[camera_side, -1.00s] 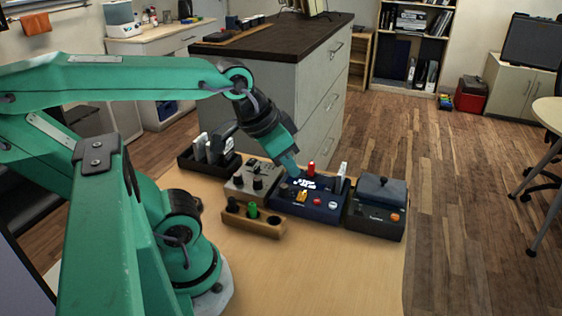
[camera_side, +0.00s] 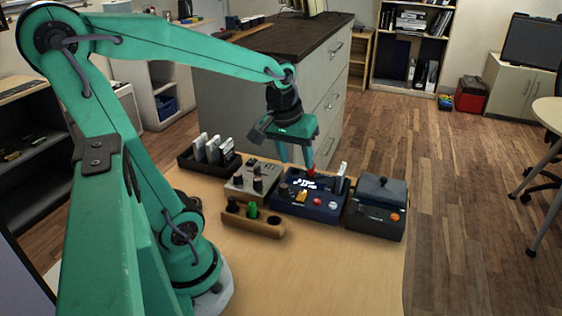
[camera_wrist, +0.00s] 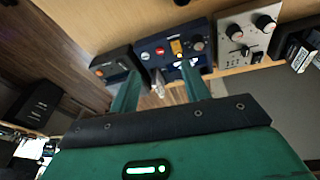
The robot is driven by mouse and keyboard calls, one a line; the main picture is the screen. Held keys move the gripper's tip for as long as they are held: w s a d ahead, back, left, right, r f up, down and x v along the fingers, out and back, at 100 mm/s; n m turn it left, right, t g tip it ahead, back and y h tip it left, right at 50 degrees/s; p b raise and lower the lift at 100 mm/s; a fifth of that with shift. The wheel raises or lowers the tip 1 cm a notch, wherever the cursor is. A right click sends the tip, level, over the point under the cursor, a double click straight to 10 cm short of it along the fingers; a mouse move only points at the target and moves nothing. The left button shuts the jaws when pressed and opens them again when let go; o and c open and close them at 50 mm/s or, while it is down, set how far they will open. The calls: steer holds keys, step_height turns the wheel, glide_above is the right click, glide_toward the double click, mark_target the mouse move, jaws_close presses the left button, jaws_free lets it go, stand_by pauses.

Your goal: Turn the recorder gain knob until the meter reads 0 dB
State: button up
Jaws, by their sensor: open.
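A dark blue box (camera_side: 325,214) with a dark knob (camera_side: 284,189), a yellow part, a red button, a white button and white markings stands on the wooden table. A grey box (camera_side: 236,190) with black knobs (camera_side: 258,184) stands left of it. No lettering is legible, so I cannot tell which is the recorder, and no meter reading can be made out. My gripper (camera_side: 297,166) is open, pointing down over the back of the blue box. In the wrist view, its fingers (camera_wrist: 160,70) are spread, and a silvery upright part (camera_wrist: 157,82) shows between them.
A dark box with an orange button (camera_side: 394,217) stands right of the blue box. A wooden block (camera_side: 262,230) with green and black knobs lies in front. A black rack (camera_side: 190,165) of white cards stands back left. The table's front is clear.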

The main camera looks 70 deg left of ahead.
mark_target(283, 186)
steer(key=a+f+n+g, duration=0.1)
steer(key=a+f+n, duration=0.1)
steer(key=a, duration=0.1)
steer(key=w+a+f+n, duration=0.1)
steer(key=a+f+n, duration=0.2)
steer(key=a+f+n+g, duration=0.1)
steer(key=a+f+n, duration=0.1)
steer(key=a, duration=0.2)
steer(key=shift+w+f+g+h, duration=0.25)
steer(key=shift+f+g+h, duration=0.05)
steer(key=shift+f, duration=0.05)
steer(key=shift+f, duration=0.1)
steer(key=shift+w+f, duration=0.1)
steer(key=shift+f, duration=3.7)
steer(key=c, duration=1)
